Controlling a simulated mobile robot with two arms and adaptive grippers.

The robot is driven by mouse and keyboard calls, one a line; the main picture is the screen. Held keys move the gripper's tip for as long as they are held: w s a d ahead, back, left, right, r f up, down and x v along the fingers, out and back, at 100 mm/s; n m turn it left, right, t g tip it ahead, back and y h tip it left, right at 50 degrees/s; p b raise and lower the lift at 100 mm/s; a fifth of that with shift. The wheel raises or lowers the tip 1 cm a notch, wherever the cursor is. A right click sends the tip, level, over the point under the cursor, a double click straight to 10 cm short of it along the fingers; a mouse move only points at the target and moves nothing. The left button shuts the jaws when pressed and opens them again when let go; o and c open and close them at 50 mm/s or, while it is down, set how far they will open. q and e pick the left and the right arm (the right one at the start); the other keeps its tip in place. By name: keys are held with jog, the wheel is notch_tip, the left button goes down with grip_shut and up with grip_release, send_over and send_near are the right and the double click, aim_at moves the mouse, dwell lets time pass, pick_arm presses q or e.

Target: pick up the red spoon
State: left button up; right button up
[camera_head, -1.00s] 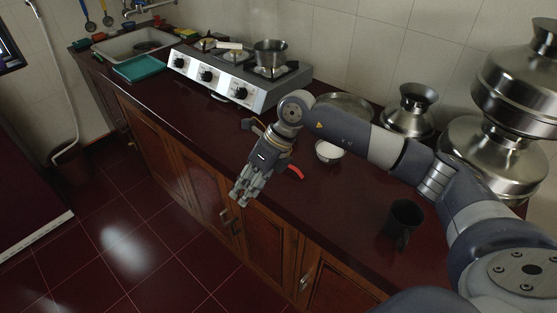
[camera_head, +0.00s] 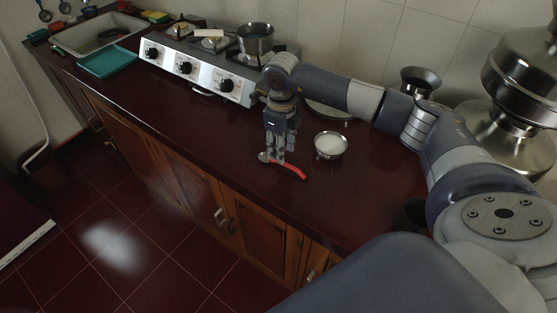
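The red spoon (camera_head: 290,170) lies on the dark red countertop, its red handle pointing right and its grey bowl end at the left. My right gripper (camera_head: 272,158) points down over the spoon's left part, near where the handle meets the bowl. Its fingertips partly hide that part of the spoon. I cannot tell whether the fingers touch it or how far apart they are. My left gripper is not in view.
A small metal bowl with white contents (camera_head: 331,145) stands just right of the gripper. The stove (camera_head: 190,66) with a pot (camera_head: 255,40) is behind. A dark cup (camera_head: 413,214) is partly hidden by my arm. The counter's front edge is close to the spoon.

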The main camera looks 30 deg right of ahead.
jog(key=shift+w+f, duration=0.15)
jog(key=shift+f, duration=0.2)
jog(key=f+p, duration=0.2)
jog(key=f, duration=0.2)
jog(key=shift+d+f, duration=0.15)
jog(key=shift+d, duration=0.05)
jog(key=shift+w+f, duration=0.1)
jog(key=shift+f, duration=0.3)
grip_shut()
